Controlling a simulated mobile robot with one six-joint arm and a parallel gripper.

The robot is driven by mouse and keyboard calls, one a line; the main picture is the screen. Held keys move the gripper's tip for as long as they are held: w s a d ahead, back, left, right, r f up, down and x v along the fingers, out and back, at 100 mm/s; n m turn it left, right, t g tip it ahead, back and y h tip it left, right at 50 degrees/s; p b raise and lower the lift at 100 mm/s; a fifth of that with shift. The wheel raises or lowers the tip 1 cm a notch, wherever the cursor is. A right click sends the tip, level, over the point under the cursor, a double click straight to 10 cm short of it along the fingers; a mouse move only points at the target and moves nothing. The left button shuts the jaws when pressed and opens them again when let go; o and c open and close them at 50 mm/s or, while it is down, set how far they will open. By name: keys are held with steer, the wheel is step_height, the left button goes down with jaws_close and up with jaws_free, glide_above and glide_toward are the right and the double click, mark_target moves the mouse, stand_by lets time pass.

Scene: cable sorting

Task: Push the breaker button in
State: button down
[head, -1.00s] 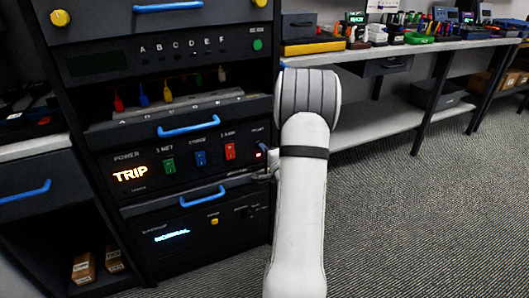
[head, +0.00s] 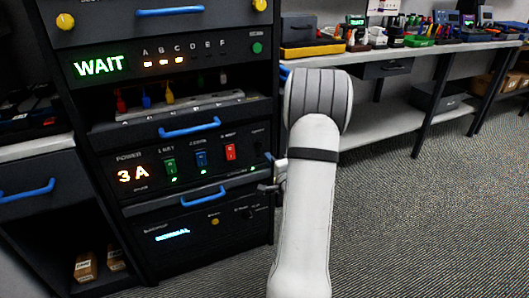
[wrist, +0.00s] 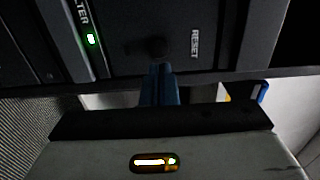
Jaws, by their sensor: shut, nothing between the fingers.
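The breaker button (wrist: 157,48) is a dark round button beside the RESET label in the wrist view. In the head view it is on the right end of the POWER panel (head: 192,160), small and dark. My gripper (wrist: 161,68) is shut and empty, its blue fingertips pointing at the button from just below it in the picture. I cannot tell whether they touch it. In the head view my gripper (head: 267,187) is partly hidden, at the lower right of the panel. The POWER display (head: 132,174) reads "3 A" in orange.
The upper display (head: 99,65) reads WAIT in green, with several amber lights beside it. Blue drawer handles (head: 190,128) stick out above and below the panel. Open floor (head: 420,210) lies to the right.

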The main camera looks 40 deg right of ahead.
steer(key=p+v, duration=0.1)
steer(key=v, duration=0.6)
steer(key=shift+s, duration=0.3)
steer(key=w+a+r+n+g+y+p, duration=0.1)
steer(key=w+a+r+n+g+p, duration=0.1)
steer(key=a+r+n+g+p, duration=0.5)
steer(key=w+a+r+n+p, duration=0.1)
steer(key=a+r+n+p, duration=0.3)
steer(key=r+p, duration=0.7)
steer(key=s+a+r+n+g+y+p, duration=0.3)
steer(key=s+a+r+n+g+p, duration=0.4)
steer(key=s+a+r, duration=1)
step_height(320, 180, up, 4)
steer(key=a+n+p, duration=0.2)
steer(key=p, duration=0.2)
steer(key=shift+s+a+n+g, duration=0.2)
steer(key=shift+a+n+g, duration=0.2)
